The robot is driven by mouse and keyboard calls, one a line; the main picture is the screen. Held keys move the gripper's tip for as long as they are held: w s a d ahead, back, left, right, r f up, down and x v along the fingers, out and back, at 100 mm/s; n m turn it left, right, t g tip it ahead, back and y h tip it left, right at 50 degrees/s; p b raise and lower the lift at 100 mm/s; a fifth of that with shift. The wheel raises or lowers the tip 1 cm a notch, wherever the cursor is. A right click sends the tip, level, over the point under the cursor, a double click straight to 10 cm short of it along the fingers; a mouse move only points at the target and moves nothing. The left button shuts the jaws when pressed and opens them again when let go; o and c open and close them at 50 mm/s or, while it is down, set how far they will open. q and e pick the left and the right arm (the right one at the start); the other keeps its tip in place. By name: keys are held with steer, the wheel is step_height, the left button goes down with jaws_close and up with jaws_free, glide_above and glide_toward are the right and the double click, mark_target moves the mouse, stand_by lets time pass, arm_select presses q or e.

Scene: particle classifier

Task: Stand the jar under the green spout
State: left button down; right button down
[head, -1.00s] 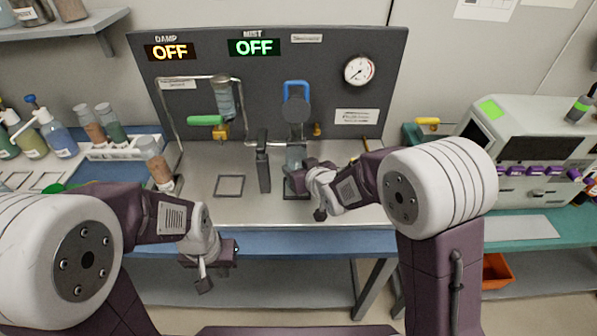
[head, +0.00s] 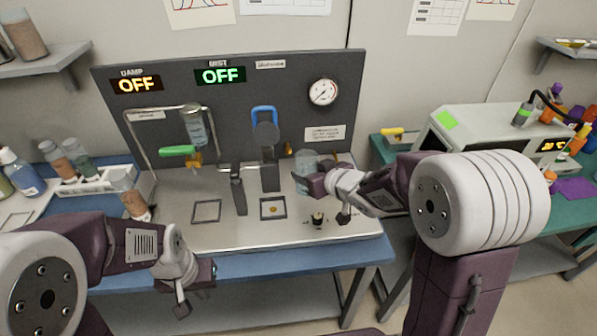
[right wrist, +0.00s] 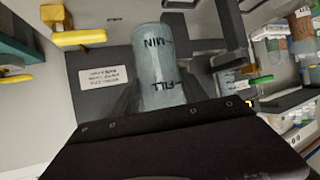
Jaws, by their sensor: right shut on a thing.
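The clear jar (head: 307,163) is in my right gripper (head: 308,182), right of the blue-handled spout (head: 265,130) and in front of the panel. In the right wrist view the jar (right wrist: 163,70) shows MIN and FILL marks between the fingers; it looks empty. The green spout's lever (head: 178,151) is further left, beside an inverted bottle (head: 193,125). A square outline (head: 206,211) lies on the steel deck in front of it. My left gripper (head: 188,290) hangs at the deck's front left, empty; its jaws are unclear.
A dark upright post (head: 238,190) stands between the two spouts. A small black knob (head: 318,219) sits at the deck's front. A brown-filled bottle (head: 135,204) stands at the left.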

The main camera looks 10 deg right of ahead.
steer(key=shift+s+d+r+p, duration=0.15)
steer(key=shift+d+r+p, duration=0.25)
steer(key=shift+d, duration=0.3)
